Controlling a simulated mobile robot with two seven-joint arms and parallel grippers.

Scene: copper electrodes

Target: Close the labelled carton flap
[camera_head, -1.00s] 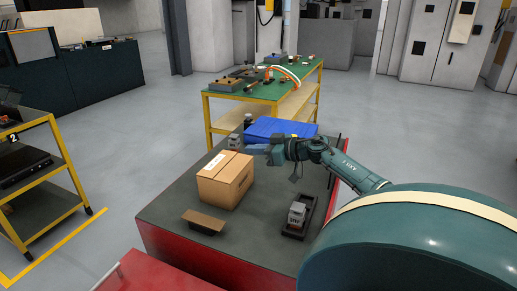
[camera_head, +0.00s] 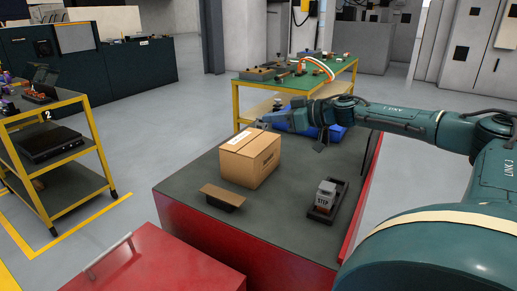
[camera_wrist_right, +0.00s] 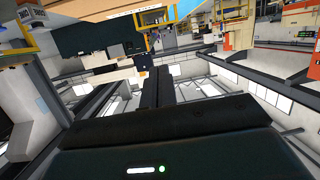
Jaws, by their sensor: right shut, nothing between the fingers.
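The brown cardboard carton (camera_head: 250,160) stands on the dark top of the red workbench. Its top looks flat, with a white label (camera_head: 241,138) near its far left edge. I cannot tell whether a flap stands slightly raised. My right gripper (camera_head: 264,122) is just behind the carton's far top edge, shut and empty. I cannot tell whether it touches the carton. In the right wrist view the dark fingers (camera_wrist_right: 165,88) are together, and a tan surface crosses the top. My left gripper is not in view.
A small brown-topped piece (camera_head: 223,196) lies in front of the carton. A dark tray (camera_head: 327,200) with a grey block (camera_head: 326,193) is to the right. A blue object (camera_head: 325,133) lies behind, under my right arm. A green-topped table (camera_head: 300,75) stands beyond.

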